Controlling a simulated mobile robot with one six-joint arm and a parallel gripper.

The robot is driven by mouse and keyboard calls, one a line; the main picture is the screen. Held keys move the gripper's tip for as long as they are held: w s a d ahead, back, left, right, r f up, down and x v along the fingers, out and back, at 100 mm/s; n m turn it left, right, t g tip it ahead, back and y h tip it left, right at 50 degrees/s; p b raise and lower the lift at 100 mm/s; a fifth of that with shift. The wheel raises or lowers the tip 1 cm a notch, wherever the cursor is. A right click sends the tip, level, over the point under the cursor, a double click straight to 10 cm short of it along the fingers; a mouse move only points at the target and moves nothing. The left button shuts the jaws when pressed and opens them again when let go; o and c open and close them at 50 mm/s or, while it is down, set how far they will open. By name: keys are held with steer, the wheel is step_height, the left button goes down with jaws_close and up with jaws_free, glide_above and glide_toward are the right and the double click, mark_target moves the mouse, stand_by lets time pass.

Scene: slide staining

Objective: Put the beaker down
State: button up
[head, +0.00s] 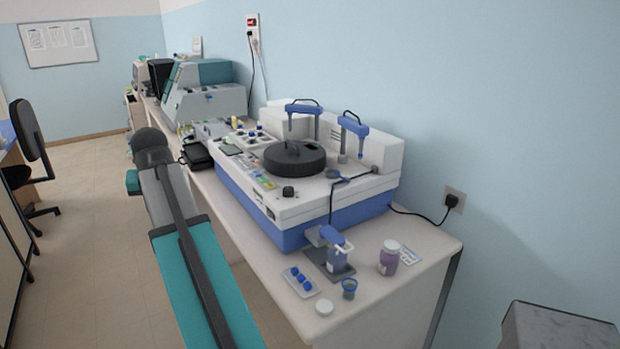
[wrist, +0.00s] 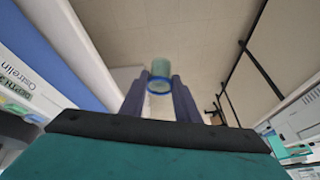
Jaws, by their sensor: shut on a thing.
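The beaker (wrist: 160,75), a small clear greenish cylinder with a blue rim, sits between the two dark fingers of my gripper (wrist: 160,84) in the wrist view. The fingers are shut on it from both sides. No surface shows touching the beaker in that view. In the head view my arm reaches forward along the left edge of the bench (head: 415,285), and its far end hides the fingers; I cannot make out the beaker there.
A white and blue analyser (head: 330,215) with a dark round carousel (head: 294,157) fills the middle of the bench. At the near end stand a purple jar (head: 389,260), a blue-rimmed cup (head: 349,289), a white lid (head: 324,307) and a blue-capped tray (head: 300,282). Floor is open at left.

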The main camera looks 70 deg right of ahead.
steer(key=s+d+r+m+g+h+b, duration=0.1)
steer(key=s+d+r+m, duration=0.3)
steer(key=s+d, duration=0.8)
steer(key=s+d+r+m+g+h+b, duration=0.1)
steer(key=s+d+r+m+g, duration=0.3)
steer(key=s+d, duration=0.8)
steer(key=d+r+m+h, duration=0.1)
steer(key=d+m, duration=0.1)
steer(key=d, duration=0.3)
steer(key=shift+r, duration=0.15)
steer(key=shift+d, duration=0.1)
steer(key=s+d+p, duration=0.1)
steer(key=s+d, duration=0.1)
steer(key=d, duration=0.2)
steer(key=s+d+f+p, duration=0.1)
steer(key=s+d, duration=0.2)
steer(key=d, duration=0.1)
steer(key=s+d+p, duration=0.1)
steer(key=s+d, duration=0.1)
steer(key=d, duration=0.2)
steer(key=shift+s+d+f, duration=0.1)
steer(key=shift+s+f, duration=0.1)
steer(key=shift+s, duration=0.15)
steer(key=shift+s+d+f+p, duration=0.2)
steer(key=shift+d+f+p, duration=0.05)
steer(key=shift+f+p, duration=0.2)
steer(key=shift+s+d+f+p, duration=0.2)
steer(key=shift+d+f+p, duration=0.1)
steer(key=shift+f, duration=1.05)
